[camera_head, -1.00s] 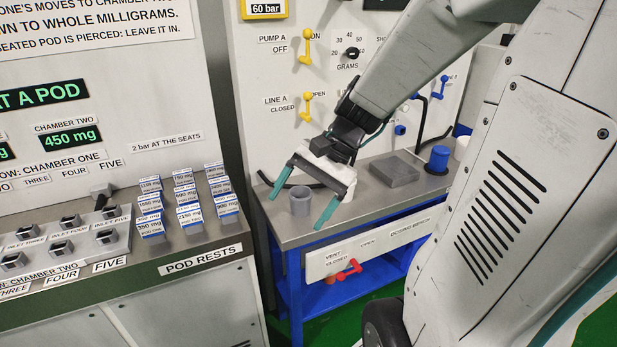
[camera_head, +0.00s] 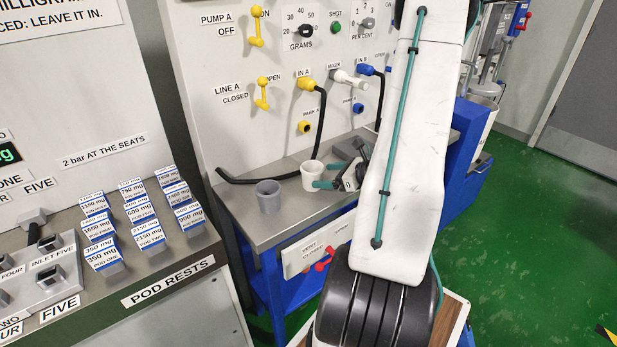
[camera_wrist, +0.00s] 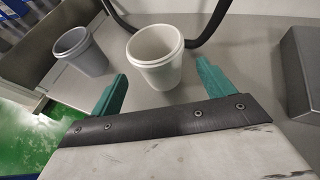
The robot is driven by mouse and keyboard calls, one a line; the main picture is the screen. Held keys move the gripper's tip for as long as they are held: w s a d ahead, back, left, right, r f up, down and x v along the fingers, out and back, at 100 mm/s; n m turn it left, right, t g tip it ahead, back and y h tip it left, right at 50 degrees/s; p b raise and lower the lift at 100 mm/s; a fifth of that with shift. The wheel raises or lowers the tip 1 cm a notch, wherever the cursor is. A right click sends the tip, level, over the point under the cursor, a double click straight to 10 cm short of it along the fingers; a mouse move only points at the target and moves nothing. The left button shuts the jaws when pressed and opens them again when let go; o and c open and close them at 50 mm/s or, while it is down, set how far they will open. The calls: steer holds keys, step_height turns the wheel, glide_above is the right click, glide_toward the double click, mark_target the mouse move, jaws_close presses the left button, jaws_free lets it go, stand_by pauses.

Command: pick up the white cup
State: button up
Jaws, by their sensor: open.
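The white cup (camera_head: 311,177) stands upright and open-topped on the grey bench (camera_head: 240,228). It also shows in the wrist view (camera_wrist: 156,60). My gripper (camera_head: 322,175) is low over the bench to the right of the cup, with its teal fingers apart and pointing at it. In the wrist view, the cup lies between the lines of my two fingers (camera_wrist: 160,68), at or just beyond their tips, with no clear contact. One fingertip overlaps the cup's lower right side in the head view. A grey cup (camera_head: 268,198) stands apart to the left.
A black hose (camera_head: 268,180) runs behind the cups. A dark grey block (camera_wrist: 303,75) lies to the right in the wrist view. The panel with yellow handles (camera_head: 262,95) rises behind the bench. Labelled pods (camera_head: 143,222) stand on the left counter. Green floor is open at right.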

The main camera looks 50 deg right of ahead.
mark_target(320, 177)
steer(key=x, duration=0.6)
steer(key=shift+s+f, duration=0.15)
steer(key=shift+f, duration=0.15)
steer(key=c, duration=1.1)
